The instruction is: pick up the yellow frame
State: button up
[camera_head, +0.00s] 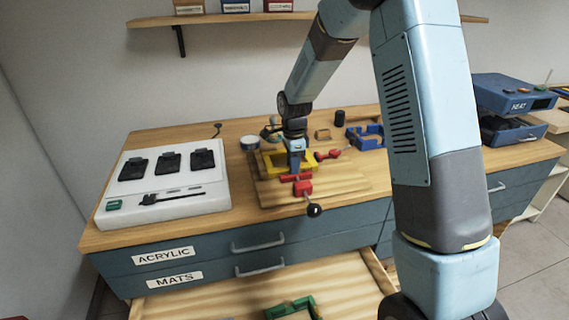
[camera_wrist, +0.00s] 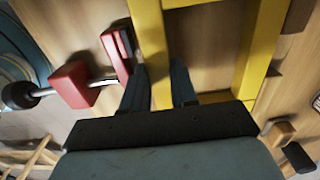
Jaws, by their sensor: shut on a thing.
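The yellow frame (camera_head: 272,160) lies on a wooden board on the bench top, with red clamps beside it. In the wrist view, one bar of the yellow frame (camera_wrist: 150,35) runs between the two dark fingers of my gripper (camera_wrist: 160,88). My gripper (camera_head: 296,172) points down at the frame and is shut on that bar. It hides part of the frame in the head view. I cannot tell whether the frame is lifted off the board.
A red clamp (camera_head: 303,188) with a black knob stands in front of the frame, another red clamp (camera_head: 327,155) to its right. A blue frame (camera_head: 372,140) lies farther right. An open drawer below holds a green frame (camera_head: 292,307).

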jog(key=shift+w+r, duration=0.1)
jog(key=shift+w, duration=0.05)
grip_shut()
